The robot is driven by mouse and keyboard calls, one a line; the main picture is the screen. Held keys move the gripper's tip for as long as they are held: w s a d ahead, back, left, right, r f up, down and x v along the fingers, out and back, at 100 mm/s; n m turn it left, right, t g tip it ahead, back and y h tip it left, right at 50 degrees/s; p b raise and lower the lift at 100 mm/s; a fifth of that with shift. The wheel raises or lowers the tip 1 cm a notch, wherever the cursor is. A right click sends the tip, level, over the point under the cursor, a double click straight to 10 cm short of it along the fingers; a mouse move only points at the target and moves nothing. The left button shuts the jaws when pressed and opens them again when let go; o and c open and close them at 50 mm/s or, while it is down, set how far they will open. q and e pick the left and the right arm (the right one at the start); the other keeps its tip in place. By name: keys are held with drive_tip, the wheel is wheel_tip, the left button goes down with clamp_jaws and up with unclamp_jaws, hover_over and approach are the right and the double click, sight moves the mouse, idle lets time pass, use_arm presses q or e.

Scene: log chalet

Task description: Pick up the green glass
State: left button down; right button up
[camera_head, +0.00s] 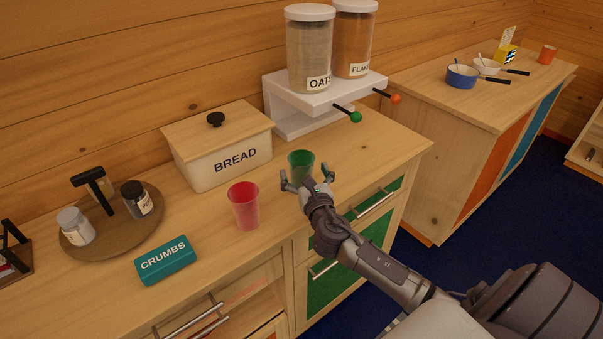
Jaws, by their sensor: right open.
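The green glass (300,161) stands upright on the wooden counter, below the shelf with jars and to the right of the bread box. My right gripper (303,179) is open just in front of the glass, on its near side. The fingers partly cover the lower part of the glass, and I cannot tell whether they touch it. My left gripper is not in view.
A red glass (244,206) stands left of my gripper. The bread box (221,152) is behind it. A teal crumbs box (166,260) and a round tray (152,225) with jars are further left. A white dispenser stand (290,121) rises behind the green glass.

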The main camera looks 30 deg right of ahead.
drive_tip(key=x, duration=0.2)
drive_tip(key=shift+w+d, duration=0.1)
drive_tip(key=shift+w, duration=0.2)
drive_tip(key=c, duration=1.3)
drive_tip(key=shift+c, duration=1)
drive_tip(key=shift+r, duration=0.1)
